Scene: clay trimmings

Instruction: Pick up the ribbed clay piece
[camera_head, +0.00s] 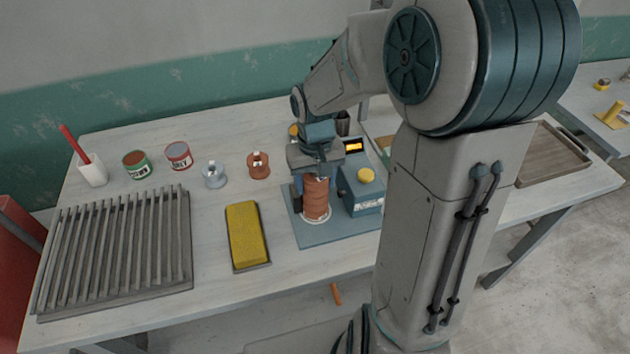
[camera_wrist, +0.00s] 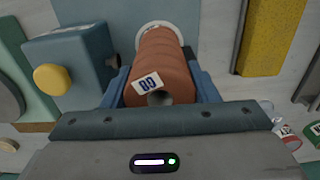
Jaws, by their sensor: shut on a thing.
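The ribbed clay piece (camera_head: 316,199) is an orange-brown ridged cylinder. It stands upright on a pale round disc on a blue-grey base plate (camera_head: 302,232). In the wrist view the clay piece (camera_wrist: 165,68) fills the space between the fingers, with a white label reading "G8" and a hole in its near end. My gripper (camera_head: 312,190) is above and around its upper part. In the wrist view my gripper (camera_wrist: 160,88) has its blue fingers closed against both sides. Whether the piece has left the disc cannot be told.
A blue device with a yellow knob (camera_head: 366,176) stands close to the right. A yellow block on a tray (camera_head: 248,235) lies to the left, with a slatted rack (camera_head: 118,250) beyond it. Cans (camera_head: 178,156) and spools (camera_head: 258,165) stand behind. A wooden tray (camera_head: 548,155) lies far right.

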